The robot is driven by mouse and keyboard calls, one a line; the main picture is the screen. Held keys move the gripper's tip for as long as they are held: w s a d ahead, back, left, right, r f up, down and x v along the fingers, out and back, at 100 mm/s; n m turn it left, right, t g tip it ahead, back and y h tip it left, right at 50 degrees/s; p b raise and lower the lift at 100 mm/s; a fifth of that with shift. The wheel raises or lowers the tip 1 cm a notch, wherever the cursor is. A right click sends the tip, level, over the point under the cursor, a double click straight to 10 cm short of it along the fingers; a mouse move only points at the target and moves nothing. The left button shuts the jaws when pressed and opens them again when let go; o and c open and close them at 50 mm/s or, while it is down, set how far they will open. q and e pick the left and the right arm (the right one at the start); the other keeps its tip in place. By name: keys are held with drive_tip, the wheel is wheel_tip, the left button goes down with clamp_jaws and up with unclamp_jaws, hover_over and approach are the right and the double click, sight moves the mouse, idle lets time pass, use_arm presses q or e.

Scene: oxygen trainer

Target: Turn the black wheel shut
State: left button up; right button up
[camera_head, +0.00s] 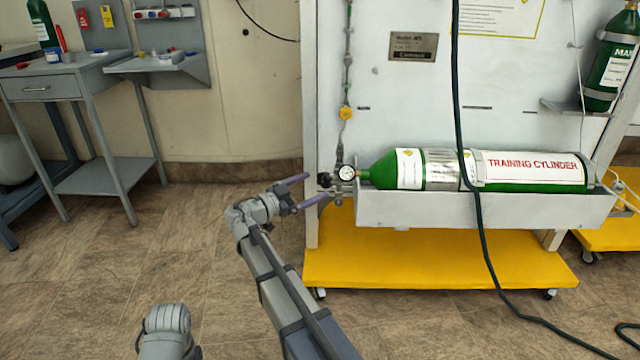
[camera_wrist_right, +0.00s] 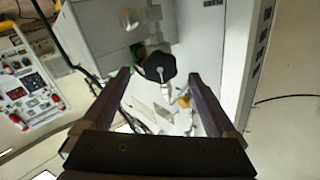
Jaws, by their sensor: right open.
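The black wheel (camera_head: 325,179) is small and dark in the head view. It sits on the valve beside the round gauge (camera_head: 347,173), at the left end of the green training cylinder (camera_head: 380,172). In the right wrist view the black wheel (camera_wrist_right: 158,66) is a lobed knob, seen between the two finger tips. My right gripper (camera_head: 318,187) is open, with its fingers pointing at the wheel from the left. In the wrist view the gripper (camera_wrist_right: 160,74) shows a gap on both sides of the wheel; I cannot tell whether the tips reach around it. My left gripper is not in view.
The cylinder lies in a white tray (camera_head: 480,212) on a panel cart with a yellow base (camera_head: 430,268). A dark hose (camera_head: 462,120) hangs in front of the panel. A grey side table (camera_head: 45,88) stands far left.

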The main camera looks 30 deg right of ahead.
drive_tip(key=a, duration=0.3)
drive_tip(key=shift+s, duration=0.3)
drive_tip(key=s+a+f+n+g+y+p, duration=0.2)
drive_tip(key=s+a+n+y+p, duration=0.65)
drive_tip(key=s+a+n, duration=0.4)
drive_tip(key=s+a+f+n+g+y+p, duration=0.1)
drive_tip(key=s+a+n+g+y+p, duration=0.1)
drive_tip(key=s+a+n+y+p, duration=0.95)
drive_tip(key=s+a+r+h+p, duration=0.1)
drive_tip(key=a+r+p, duration=0.1)
drive_tip(key=r+p, duration=1.6)
drive_tip(key=a+r+m+h+p, duration=0.1)
drive_tip(key=a+r+h+p, duration=0.1)
drive_tip(key=r+p, duration=1.6)
drive_tip(key=shift+s+a+r+h, duration=0.25)
drive_tip(key=shift+s+r+h, duration=0.1)
drive_tip(key=shift+r, duration=0.25)
